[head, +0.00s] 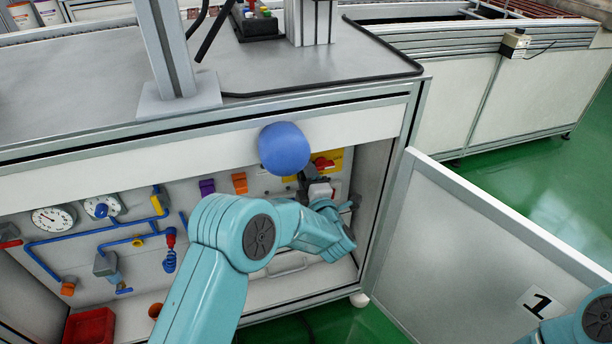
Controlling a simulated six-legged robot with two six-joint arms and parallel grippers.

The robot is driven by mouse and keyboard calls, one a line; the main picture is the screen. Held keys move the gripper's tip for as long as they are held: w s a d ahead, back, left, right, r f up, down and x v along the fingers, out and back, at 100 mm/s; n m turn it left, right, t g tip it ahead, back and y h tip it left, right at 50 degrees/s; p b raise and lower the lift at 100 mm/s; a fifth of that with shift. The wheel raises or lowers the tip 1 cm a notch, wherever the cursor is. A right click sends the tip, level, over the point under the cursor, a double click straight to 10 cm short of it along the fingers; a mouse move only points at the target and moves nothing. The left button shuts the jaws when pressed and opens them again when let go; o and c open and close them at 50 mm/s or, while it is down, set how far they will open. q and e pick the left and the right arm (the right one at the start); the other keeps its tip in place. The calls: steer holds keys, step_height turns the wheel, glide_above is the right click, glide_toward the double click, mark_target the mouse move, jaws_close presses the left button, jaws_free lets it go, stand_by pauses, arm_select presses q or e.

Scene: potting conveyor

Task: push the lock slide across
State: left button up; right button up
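My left arm reaches from the bottom of the view into the open cabinet. My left gripper (343,219) is at the right end of the cabinet's back panel, partly hidden by its own wrist; its finger gap cannot be made out. Above that, a red handle (323,163) sits on a yellow plate (338,156). I cannot pick out the lock slide for certain; the gripper covers part of this area. Only a piece of my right arm shows at the lower right corner; its gripper is out of view.
A blue rounded knob (284,149) stands in front of the cabinet's top edge. The cabinet door (475,255) is swung open to the right. Gauges (54,218), blue pipes (85,236) and a red bin (90,326) fill the left part. Green floor is clear beyond the door.

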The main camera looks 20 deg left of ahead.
arm_select(q)
steer(key=p+v, duration=0.3)
steer(key=v, duration=1.3)
steer(key=shift+p, duration=0.4)
arm_select(e)
steer(key=shift+g, duration=0.3)
steer(key=shift+s+a+r, duration=0.15)
steer(key=shift+s+r, duration=0.1)
steer(key=shift+r, duration=0.35)
steer(key=shift+s+a+r, duration=0.1)
steer(key=shift+s+r, duration=0.2)
steer(key=shift+r, duration=0.3)
steer(key=shift+s+a+r, duration=0.15)
steer(key=shift+s+r, duration=0.1)
steer(key=shift+r, duration=0.35)
arm_select(q)
steer(key=shift+s+f, duration=0.1)
